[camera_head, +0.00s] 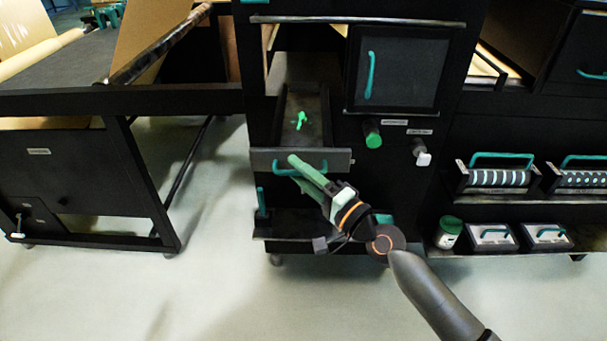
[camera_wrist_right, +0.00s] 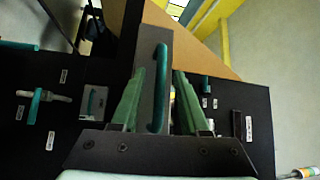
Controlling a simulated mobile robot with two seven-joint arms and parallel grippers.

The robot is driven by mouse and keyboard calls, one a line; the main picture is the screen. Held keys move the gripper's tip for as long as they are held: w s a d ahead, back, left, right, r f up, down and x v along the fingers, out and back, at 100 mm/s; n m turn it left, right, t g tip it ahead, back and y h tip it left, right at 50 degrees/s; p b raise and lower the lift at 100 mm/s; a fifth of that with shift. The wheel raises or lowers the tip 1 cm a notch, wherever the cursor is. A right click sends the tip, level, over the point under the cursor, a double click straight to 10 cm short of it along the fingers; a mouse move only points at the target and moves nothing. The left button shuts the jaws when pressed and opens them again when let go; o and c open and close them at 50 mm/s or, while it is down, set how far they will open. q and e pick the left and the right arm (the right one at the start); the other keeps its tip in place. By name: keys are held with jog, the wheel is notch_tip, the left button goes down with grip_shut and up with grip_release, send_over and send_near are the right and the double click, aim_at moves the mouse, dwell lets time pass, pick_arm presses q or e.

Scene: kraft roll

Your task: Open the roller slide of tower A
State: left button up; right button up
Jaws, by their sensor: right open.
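The roller slide of the tower is a dark drawer with a grey front panel (camera_head: 335,160) and a teal bar handle (camera_head: 283,172). It stands out from the cabinet, and its open tray (camera_head: 311,134) shows behind the front, with a small green piece (camera_head: 301,120) in it. My right gripper (camera_head: 296,167) is at the front panel, by the handle. In the right wrist view, the handle (camera_wrist_right: 159,85) lies between the open green fingers of my right gripper (camera_wrist_right: 159,76), with gaps visible on both sides. My left gripper is out of view.
A door with a teal handle (camera_head: 371,75), a green knob (camera_head: 373,139) and a white-tipped knob (camera_head: 422,157) are right of the slide. Shelves with rollers (camera_head: 497,179) and lidded boxes (camera_head: 492,235) are farther right. A dark bench (camera_head: 60,103) stands left; the floor between is clear.

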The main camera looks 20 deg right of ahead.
pick_arm(q)
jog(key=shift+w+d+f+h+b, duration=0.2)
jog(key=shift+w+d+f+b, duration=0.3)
jog(key=shift+b, duration=0.45)
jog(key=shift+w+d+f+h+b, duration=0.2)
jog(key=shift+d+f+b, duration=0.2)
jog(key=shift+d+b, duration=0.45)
pick_arm(e)
jog(key=v, duration=1.2)
jog(key=shift+s, duration=0.25)
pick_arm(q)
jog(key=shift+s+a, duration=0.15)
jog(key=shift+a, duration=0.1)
pick_arm(e)
jog(key=shift+d+f, duration=0.1)
